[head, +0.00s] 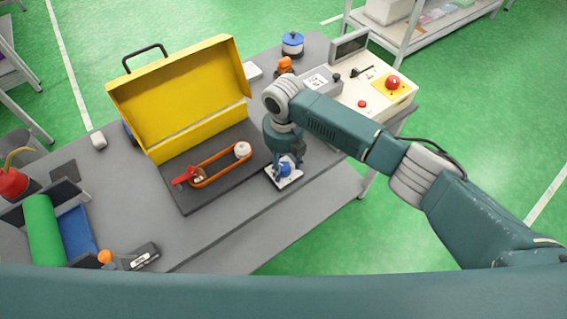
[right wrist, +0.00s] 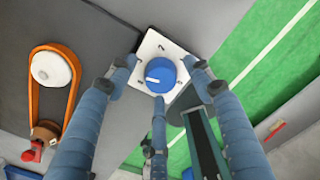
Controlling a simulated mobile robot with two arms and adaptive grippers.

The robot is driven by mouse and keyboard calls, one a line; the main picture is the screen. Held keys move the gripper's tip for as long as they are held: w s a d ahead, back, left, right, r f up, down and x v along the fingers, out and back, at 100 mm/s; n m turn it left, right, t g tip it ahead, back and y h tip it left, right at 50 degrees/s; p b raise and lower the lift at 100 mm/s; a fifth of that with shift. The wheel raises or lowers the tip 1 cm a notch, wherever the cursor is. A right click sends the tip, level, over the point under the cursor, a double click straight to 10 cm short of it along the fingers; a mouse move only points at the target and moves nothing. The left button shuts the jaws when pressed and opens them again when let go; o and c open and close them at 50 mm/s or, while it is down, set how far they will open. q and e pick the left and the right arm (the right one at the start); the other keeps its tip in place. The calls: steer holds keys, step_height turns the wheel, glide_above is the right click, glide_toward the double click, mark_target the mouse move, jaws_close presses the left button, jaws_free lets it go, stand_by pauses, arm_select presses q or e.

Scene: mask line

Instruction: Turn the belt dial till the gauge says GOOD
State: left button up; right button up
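The blue belt dial (right wrist: 161,75) sits on a white square plate (right wrist: 150,46) with dark marks. Its white pointer mark points left in the right wrist view. In the head view the dial (head: 285,170) is at the table's front edge, partly hidden by my right gripper (head: 284,160). That gripper points down over the dial, its fingers spread around it with gaps visible. An orange belt (head: 222,165) loops around a white pulley (head: 242,150) and a brown one on a dark board, left of the dial. I cannot make out a gauge reading. My left gripper is out of view.
A yellow open lid (head: 180,90) stands behind the belt. A control box (head: 375,95) with a red button and a dark display (head: 349,46) is at the back right. A green roll (head: 44,230) and a blue tray are at the left.

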mark_target(283, 166)
steer(key=shift+r, duration=0.1)
step_height(283, 166, up, 12)
stand_by(0.5)
steer(key=shift+s, duration=0.1)
stand_by(0.4)
